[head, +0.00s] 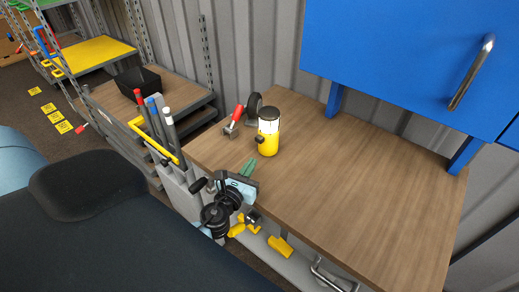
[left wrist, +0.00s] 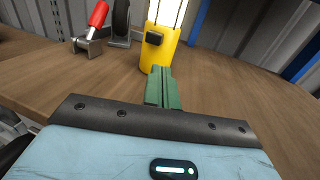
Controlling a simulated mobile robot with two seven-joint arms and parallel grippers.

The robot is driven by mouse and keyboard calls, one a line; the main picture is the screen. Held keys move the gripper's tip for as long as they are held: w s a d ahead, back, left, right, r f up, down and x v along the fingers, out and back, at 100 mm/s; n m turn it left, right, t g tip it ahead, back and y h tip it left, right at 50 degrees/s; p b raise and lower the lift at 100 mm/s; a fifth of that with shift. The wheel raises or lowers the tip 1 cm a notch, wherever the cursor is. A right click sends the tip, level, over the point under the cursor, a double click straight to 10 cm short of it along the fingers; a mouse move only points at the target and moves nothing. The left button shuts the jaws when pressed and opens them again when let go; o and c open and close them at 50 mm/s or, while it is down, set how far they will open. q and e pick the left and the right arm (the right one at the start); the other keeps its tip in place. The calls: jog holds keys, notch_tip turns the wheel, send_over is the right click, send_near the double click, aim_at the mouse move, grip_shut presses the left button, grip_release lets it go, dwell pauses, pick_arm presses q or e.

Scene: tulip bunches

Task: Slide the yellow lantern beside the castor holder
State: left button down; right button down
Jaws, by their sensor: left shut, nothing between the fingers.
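The yellow lantern (head: 268,143), with a white upper part and a dark knob, stands upright near the back left of the wooden worktop; it also shows in the left wrist view (left wrist: 166,48). The castor holder, seen as a dark wheel (head: 254,104) with grey metal, stands just behind and left of the lantern; its wheel also shows in the left wrist view (left wrist: 121,18). My left gripper (head: 249,165) is shut and empty, its green fingers (left wrist: 161,86) pointing at the lantern's near base. I cannot tell whether they touch it. My right gripper is not in view.
A red-handled metal tool (head: 236,118) is left of the castor wheel. The worktop (head: 370,190) is clear to the lantern's right. A blue cabinet (head: 410,50) hangs over the back right. Tool handles (head: 167,116) stand off the worktop's left edge.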

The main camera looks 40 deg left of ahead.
aim_at(265, 144)
pick_arm(q)
jog(key=w, duration=0.3)
jog(key=w+a, duration=0.1)
jog(key=w, duration=0.3)
jog(key=shift+w+a, duration=0.15)
jog(key=shift+a, duration=0.05)
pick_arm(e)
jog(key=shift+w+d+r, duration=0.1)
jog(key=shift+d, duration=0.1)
pick_arm(q)
jog(key=shift+w, duration=0.1)
